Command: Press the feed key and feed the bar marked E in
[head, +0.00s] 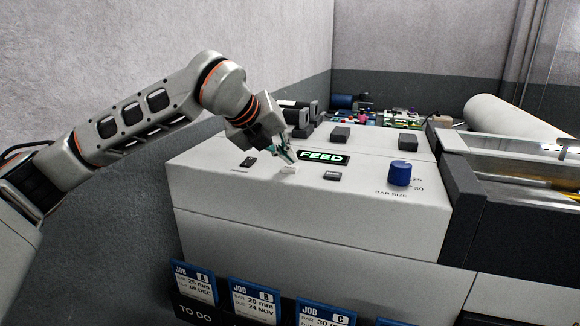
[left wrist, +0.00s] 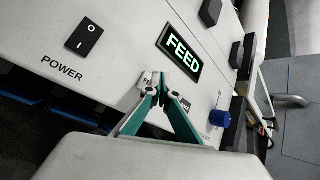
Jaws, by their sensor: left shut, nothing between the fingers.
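My left gripper (head: 286,157) is shut and empty, its fingertips at the white feed key (head: 289,170) on top of the machine's grey cabinet. In the left wrist view its teal fingers (left wrist: 164,92) close together over the key's small label, partly hiding it. I cannot tell whether the tips touch the key. The FEED sign (head: 324,157) is lit green, just beyond the key; it also shows in the left wrist view (left wrist: 179,52). No bar with a readable E mark shows. My right gripper is not in view.
A black power switch (head: 248,162) lies left of the key. A dark button (head: 332,176) and the blue bar size knob (head: 400,173) stand to the right. Job cards, including card A (head: 194,283), hang on the front. A channel with a yellow bar (head: 566,190) is at right.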

